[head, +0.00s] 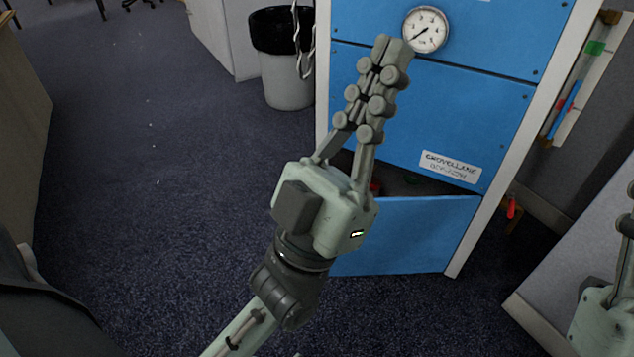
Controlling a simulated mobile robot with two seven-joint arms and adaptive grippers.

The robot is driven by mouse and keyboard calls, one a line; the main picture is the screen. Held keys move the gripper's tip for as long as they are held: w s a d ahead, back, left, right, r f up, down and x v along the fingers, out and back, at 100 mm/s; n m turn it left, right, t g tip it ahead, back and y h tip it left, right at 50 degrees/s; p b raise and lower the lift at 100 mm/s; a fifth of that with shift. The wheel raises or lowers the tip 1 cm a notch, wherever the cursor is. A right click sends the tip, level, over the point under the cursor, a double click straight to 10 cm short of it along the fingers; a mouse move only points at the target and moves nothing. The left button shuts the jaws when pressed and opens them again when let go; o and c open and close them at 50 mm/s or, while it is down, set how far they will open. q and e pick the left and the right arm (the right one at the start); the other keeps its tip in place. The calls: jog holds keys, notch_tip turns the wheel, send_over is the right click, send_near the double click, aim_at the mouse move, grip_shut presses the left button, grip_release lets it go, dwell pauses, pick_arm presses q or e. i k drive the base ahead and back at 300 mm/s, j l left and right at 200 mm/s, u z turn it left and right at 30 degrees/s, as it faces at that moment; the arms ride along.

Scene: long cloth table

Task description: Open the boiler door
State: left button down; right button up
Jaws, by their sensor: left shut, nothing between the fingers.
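The boiler is a tall blue cabinet with a pale frame (497,180). A round gauge (426,30) is on its upper front, and a blue middle panel (450,115) carries a white label (450,167). Below that panel is a dark opening (400,183) with small red and green parts inside. A lower blue panel (420,235) stands below the opening; I cannot tell how it is hinged. My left gripper (394,48) is shut and empty in front of the boiler, fingers pointing up near the gauge, covering part of the front. My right gripper (628,225) is cut off by the right edge.
A grey bin (287,85) with a black liner stands left of the boiler beside a pale cabinet (222,35). A pale panel with coloured parts (588,80) is at the right. Dark carpet (150,180) is open on the left.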

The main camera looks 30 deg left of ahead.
aim_at(407, 235)
jog(key=i+j+z, duration=0.1)
jog(key=j, duration=0.7)
jog(key=i+j+z, duration=0.15)
jog(key=j, duration=0.25)
jog(key=i+l, duration=0.1)
jog(key=l, duration=0.25)
jog(key=i+l, duration=0.1)
jog(key=l, duration=0.2)
